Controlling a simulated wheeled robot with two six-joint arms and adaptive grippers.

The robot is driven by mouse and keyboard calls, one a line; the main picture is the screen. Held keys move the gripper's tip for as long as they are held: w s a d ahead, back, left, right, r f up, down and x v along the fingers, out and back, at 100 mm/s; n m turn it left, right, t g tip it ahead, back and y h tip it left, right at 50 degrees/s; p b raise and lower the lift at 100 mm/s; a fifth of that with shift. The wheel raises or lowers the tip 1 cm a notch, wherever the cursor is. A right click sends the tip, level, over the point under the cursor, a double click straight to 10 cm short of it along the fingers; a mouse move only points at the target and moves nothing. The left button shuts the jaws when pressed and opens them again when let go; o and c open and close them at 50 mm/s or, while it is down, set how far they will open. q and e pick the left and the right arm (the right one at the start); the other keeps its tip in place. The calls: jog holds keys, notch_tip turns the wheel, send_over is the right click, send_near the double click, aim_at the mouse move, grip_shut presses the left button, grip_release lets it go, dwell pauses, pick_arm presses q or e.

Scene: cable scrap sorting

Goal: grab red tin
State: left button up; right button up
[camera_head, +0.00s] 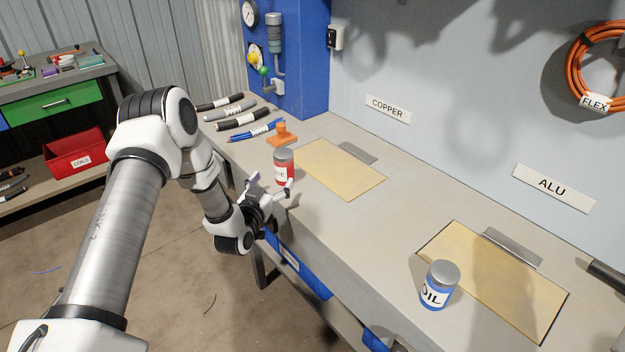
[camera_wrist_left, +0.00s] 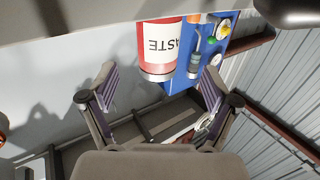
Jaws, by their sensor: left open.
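The red tin (camera_head: 284,169), with a grey lid and a white label, stands upright on the bench near its front edge. My left gripper (camera_head: 271,188) is open and empty at the front edge, right before the tin. One finger overlaps the tin's lower part in the head view. In the left wrist view the tin (camera_wrist_left: 157,47) shows upside down, beyond the two open fingers (camera_wrist_left: 158,86) and roughly between them. A gap seems to lie between the fingertips and the tin. My right gripper does not show.
An orange stamp-like block (camera_head: 283,134) and several cable pieces (camera_head: 243,118) lie behind the tin. A yellow panel (camera_head: 340,168) lies to its right. A blue oil tin (camera_head: 439,286) stands farther right beside another yellow panel (camera_head: 490,285). The bench between is clear.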

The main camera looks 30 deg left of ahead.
aim_at(280, 170)
pick_arm(q)
jog(key=shift+w+a+f, duration=0.1)
jog(key=shift+a, duration=0.2)
jog(key=w, duration=0.5)
jog(key=w+p, duration=0.1)
jog(key=w, duration=0.1)
jog(key=shift+w+a+r, duration=0.2)
jog(key=shift+w+a, duration=0.05)
jog(key=shift+a, duration=0.05)
jog(key=c, duration=1.4)
